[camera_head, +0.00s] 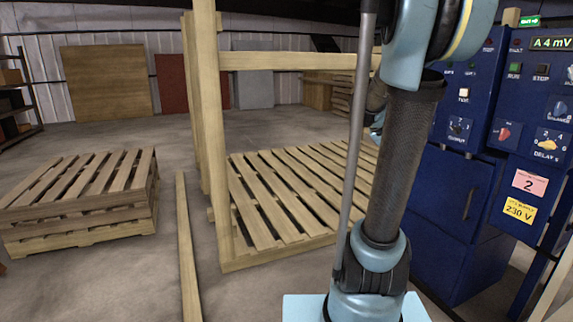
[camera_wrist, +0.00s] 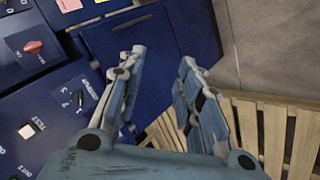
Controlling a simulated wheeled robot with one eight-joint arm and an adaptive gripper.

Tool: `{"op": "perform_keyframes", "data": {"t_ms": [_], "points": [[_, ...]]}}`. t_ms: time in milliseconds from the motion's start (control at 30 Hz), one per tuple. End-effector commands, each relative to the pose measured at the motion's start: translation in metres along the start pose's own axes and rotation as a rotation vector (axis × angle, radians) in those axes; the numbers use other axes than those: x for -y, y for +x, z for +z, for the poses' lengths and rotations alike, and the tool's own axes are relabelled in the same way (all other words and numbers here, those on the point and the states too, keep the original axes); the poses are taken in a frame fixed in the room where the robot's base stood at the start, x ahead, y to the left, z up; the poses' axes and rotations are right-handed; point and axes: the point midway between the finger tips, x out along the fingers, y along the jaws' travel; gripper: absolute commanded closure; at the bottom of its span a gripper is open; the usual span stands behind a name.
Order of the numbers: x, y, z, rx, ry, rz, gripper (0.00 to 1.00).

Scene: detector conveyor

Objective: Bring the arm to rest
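My arm rises in front of the pallets at the right of the head view, and its upper part leaves the top of the picture. My gripper (camera_wrist: 163,68) shows in the wrist view, with its two light blue fingers apart and nothing between them. The blue cabinet (camera_head: 449,218) stands to the right of my arm in the head view. In the wrist view the cabinet's blue panel (camera_wrist: 150,36) lies behind the fingers, with no clear contact.
A slatted pallet (camera_head: 262,200) with wooden posts stands behind my arm. A pallet stack (camera_head: 88,200) sits at the left, and a long beam (camera_head: 187,255) lies on the floor between them.

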Motion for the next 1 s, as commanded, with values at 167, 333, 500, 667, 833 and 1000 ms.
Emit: {"op": "perform_keyframes", "data": {"t_ms": [167,333,500,667,833,1000], "points": [[0.031,-0.016,0.057,0.019,-0.029,-0.129,0.68],[0.062,-0.029,0.109,0.036,-0.059,-0.253,0.68],[0.094,-0.040,0.160,0.050,-0.090,-0.378,0.68],[0.126,-0.049,0.208,0.060,-0.121,-0.497,0.68],[0.158,-0.057,0.256,0.069,-0.155,-0.619,0.68],[0.182,-0.062,0.288,0.074,-0.179,-0.709,0.68]]}}
